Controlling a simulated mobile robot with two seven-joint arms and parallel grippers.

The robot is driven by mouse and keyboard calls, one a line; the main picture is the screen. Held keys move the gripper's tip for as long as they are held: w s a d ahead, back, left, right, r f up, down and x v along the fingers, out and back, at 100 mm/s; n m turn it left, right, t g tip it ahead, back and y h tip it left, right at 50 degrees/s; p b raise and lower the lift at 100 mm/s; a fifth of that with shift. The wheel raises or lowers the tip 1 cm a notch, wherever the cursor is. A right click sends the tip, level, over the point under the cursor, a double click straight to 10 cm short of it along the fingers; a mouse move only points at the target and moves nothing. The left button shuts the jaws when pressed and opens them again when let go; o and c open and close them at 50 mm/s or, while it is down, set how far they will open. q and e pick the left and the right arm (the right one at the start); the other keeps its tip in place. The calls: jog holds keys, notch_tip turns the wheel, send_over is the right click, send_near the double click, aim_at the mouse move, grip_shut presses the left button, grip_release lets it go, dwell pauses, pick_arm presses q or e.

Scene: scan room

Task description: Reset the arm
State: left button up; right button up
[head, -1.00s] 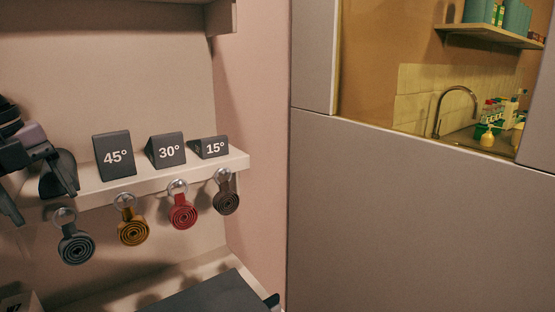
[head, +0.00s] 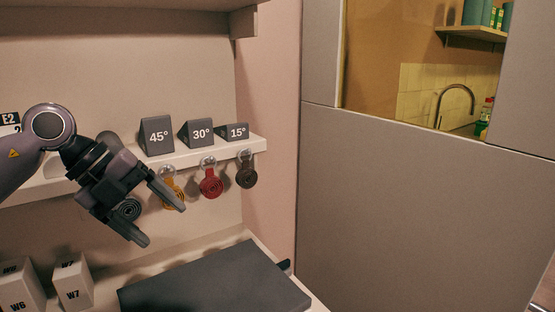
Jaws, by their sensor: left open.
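My left gripper (head: 160,217) comes in from the left in the head view. It is open and empty, its two fingers pointing down and to the right. It is in front of the white shelf (head: 222,152) and hides part of the grey coiled strap (head: 128,209) and part of the yellow coiled strap (head: 172,190). I cannot tell any contact with them. My right gripper is not in view.
Dark wedges marked 45° (head: 157,137), 30° (head: 197,134) and 15° (head: 233,132) stand on the shelf. A red strap (head: 210,184) and a brown strap (head: 246,174) hang below. White W6 (head: 20,292) and W7 (head: 74,286) blocks and a dark flat slab (head: 215,282) lie lower down.

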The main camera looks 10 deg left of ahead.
pick_arm(q)
jog(key=s+d+r+t+h, duration=0.1)
jog(key=s+d+r+h, duration=0.1)
jog(key=d+h, duration=0.55)
jog(key=s+d+r+t+h, duration=0.15)
jog(key=d+h, duration=0.35)
jog(key=d, duration=0.5)
jog(key=w+a+f+n+t+y, duration=0.1)
jog(key=a+f+n+t+y, duration=0.65)
jog(key=n, duration=0.55)
jog(key=w+a+f+n+t+y, duration=0.1)
jog(key=a+f+n+t+y, duration=0.45)
jog(key=f+n+y, duration=0.4)
jog(key=s+a+f+n+g+y, duration=0.3)
jog(key=s+f+n+g, duration=0.2)
jog(key=s+f+g, duration=0.65)
jog(key=s+f, duration=0.2)
jog(key=s, duration=0.3)
jog(key=s+f+g, duration=0.3)
jog(key=s+f, duration=0.2)
jog(key=s, duration=0.3)
jog(key=w+d+f+t+h, duration=0.2)
jog(key=w+f+t, duration=0.4)
jog(key=f, duration=0.3)
jog(key=shift+w+d+t+h, duration=0.3)
jog(key=shift+d+t+h, duration=0.1)
jog(key=shift+d, duration=0.1)
